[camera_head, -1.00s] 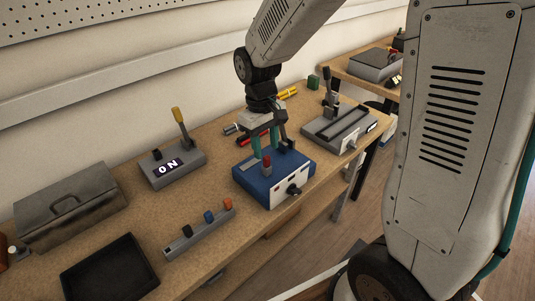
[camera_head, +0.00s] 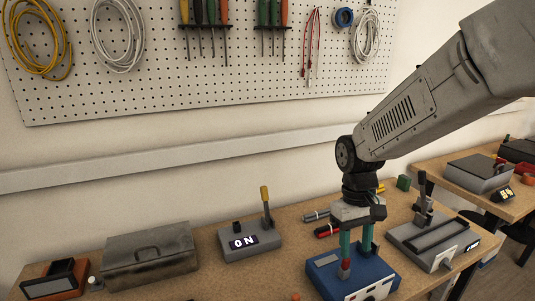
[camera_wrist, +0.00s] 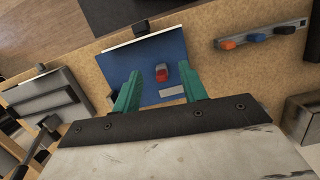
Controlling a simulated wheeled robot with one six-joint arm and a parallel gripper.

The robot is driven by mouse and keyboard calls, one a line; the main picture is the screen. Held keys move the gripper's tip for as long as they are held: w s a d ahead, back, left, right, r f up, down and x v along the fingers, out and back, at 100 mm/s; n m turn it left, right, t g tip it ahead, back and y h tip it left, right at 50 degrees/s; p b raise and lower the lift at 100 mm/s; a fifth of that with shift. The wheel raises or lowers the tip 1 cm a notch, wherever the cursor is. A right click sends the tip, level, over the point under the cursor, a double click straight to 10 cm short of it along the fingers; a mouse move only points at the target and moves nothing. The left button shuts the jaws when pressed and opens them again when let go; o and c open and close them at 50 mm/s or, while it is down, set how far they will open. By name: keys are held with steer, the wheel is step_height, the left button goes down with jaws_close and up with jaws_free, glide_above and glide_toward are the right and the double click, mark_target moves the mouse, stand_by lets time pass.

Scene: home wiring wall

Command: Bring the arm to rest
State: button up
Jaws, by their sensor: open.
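My gripper (camera_head: 356,257) hangs from my arm over a blue box (camera_head: 325,268) on the workbench. Its two teal fingers are apart with nothing between them. In the wrist view my gripper (camera_wrist: 160,90) is open above the blue box (camera_wrist: 150,50). A red button (camera_wrist: 161,73) on the box lies in line with the gap between the fingers. In the head view the red button (camera_head: 345,265) shows near the left fingertip. I cannot tell whether the fingers touch the box.
A lever switch box (camera_head: 252,240) reading ON stands left of my gripper, beside a metal toolbox (camera_head: 150,258). A grey lever device (camera_head: 433,238) is close on the right. A pegboard (camera_head: 200,70) with tools and cables hangs on the wall. A second table (camera_head: 470,165) stands farther right.

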steer(key=s+d+r+m+t, duration=0.1)
steer(key=s+r, duration=0.4)
steer(key=s, duration=0.4)
steer(key=s+d+r+m+t, duration=0.1)
steer(key=s+r, duration=0.4)
steer(key=s, duration=0.5)
steer(key=shift+s+d+r+m+t, duration=0.25)
steer(key=shift+d+r+m+t, duration=0.15)
steer(key=shift+d+t, duration=0.35)
